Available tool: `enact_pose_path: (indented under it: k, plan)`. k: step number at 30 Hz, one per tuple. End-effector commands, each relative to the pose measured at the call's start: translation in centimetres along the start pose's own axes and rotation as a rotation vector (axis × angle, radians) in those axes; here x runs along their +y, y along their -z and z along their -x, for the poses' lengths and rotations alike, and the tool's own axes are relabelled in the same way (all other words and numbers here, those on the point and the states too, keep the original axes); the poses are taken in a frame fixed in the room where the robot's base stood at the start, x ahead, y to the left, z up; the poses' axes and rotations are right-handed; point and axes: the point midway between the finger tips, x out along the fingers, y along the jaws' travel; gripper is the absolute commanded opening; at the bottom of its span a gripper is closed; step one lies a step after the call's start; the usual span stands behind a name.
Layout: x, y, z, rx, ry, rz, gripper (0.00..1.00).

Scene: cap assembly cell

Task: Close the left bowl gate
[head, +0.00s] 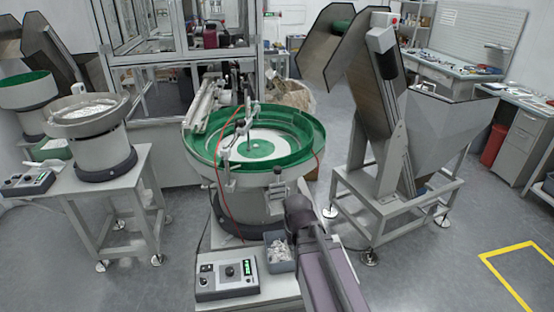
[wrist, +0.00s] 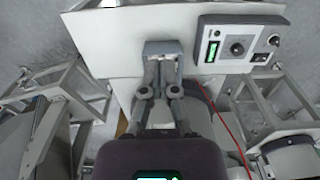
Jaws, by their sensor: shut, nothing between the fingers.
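The left bowl (head: 88,108) is a round metal feeder bowl with pale parts inside, on a drum at the left of the head view. I cannot make out its gate at this size. A green-rimmed bowl (head: 312,132) stands in the middle. My gripper (wrist: 161,68) is shut and empty in the wrist view, pointing towards a small grey bin (wrist: 171,47). In the head view my dark wrist shows in front of the middle bowl, well right of the left bowl, and my fingertips cannot be made out there.
A control box (head: 227,275) sits beside the grey bin (head: 279,263) on the front stand. The left bowl's table (head: 110,183) carries another control box (head: 27,182). A hopper conveyor (head: 385,130) stands right. Open floor lies between the left table and the middle stand.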

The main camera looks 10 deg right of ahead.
Motion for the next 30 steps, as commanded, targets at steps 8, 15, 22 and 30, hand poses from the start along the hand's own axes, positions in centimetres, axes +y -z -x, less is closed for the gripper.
enact_pose_path:
  k: [8,15,22,30]
  plan:
    - [0.0,4.7,5.9,0.046,0.000,-0.005,0.00]
    - [-0.1,8.9,10.5,0.091,0.000,-0.004,0.00]
    - [-0.2,12.8,15.0,0.133,0.000,-0.003,0.00]
    - [-0.3,17.4,20.2,0.184,0.000,-0.003,0.00]
